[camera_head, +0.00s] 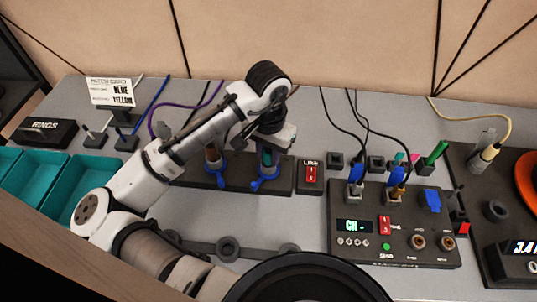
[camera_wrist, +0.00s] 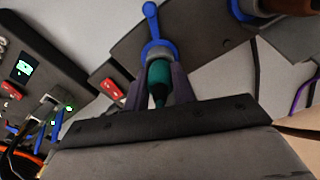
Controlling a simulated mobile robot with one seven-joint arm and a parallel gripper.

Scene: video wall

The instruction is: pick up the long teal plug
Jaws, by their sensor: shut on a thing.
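The teal plug (camera_head: 268,160) stands upright in a grey socket with a blue lever (camera_head: 262,182), on a long dark block (camera_head: 240,178) at the centre of the desk. My gripper (camera_head: 268,146) comes down on it from above and hides its top. In the wrist view my gripper (camera_wrist: 160,88) is shut on the teal plug (camera_wrist: 158,75), with a finger on either side. The plug's lower end is hidden in the grey socket (camera_wrist: 156,50), whose blue lever (camera_wrist: 151,18) points away.
A brown plug (camera_head: 212,157) stands in a like socket just left. A red-switch box (camera_head: 310,177) is close on the right. A control panel (camera_head: 395,225) with blue plugs and black cables stands further right. Teal bins (camera_head: 75,180) are at left.

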